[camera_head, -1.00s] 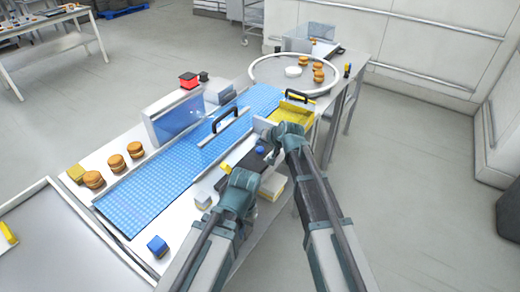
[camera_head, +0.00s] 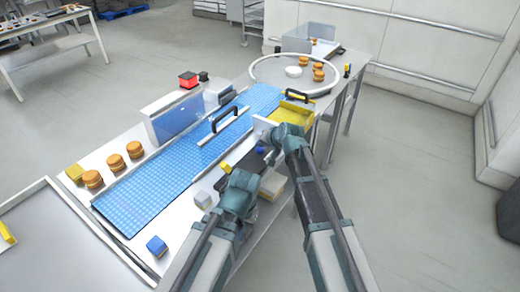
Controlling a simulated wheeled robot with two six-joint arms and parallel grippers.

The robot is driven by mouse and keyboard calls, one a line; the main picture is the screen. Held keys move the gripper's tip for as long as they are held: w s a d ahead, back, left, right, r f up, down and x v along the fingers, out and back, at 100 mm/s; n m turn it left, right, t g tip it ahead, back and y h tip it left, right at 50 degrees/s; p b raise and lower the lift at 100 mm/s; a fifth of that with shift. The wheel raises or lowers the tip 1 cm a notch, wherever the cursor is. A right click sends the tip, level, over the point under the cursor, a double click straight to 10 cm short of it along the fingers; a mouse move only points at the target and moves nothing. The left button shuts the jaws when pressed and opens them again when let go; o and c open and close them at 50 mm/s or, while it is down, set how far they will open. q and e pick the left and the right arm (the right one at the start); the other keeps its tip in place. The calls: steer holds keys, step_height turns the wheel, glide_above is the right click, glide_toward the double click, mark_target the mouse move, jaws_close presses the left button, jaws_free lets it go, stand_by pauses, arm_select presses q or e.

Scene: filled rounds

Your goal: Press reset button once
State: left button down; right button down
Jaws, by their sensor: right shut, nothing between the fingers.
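A small blue button-like piece (camera_head: 259,150) sits on a dark box beside the right edge of the blue conveyor belt (camera_head: 165,187). I cannot tell whether it is the reset button, as no label is readable. My right gripper (camera_head: 263,127) is shut and empty, just above and beyond the blue piece in the picture, near the yellow tray (camera_head: 293,114). I see no clear contact with anything. My left arm's wrist (camera_head: 240,186) is over the near side of the table, and its fingers cannot be made out.
Several brown rounds (camera_head: 93,180) stand left of the belt. A blue block (camera_head: 157,246) is at the front. A ringed turntable (camera_head: 275,77) is at the back.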

mark_target(261, 151)
steer(key=shift+f+b, duration=0.5)
steer(key=shift+f, duration=0.05)
stand_by(0.4)
steer(key=shift+r, duration=0.1)
steer(key=shift+r+p, duration=0.9)
steer(key=shift+p, duration=0.1)
step_height(261, 151, up, 5)
steer(key=p, duration=0.5)
stand_by(0.7)
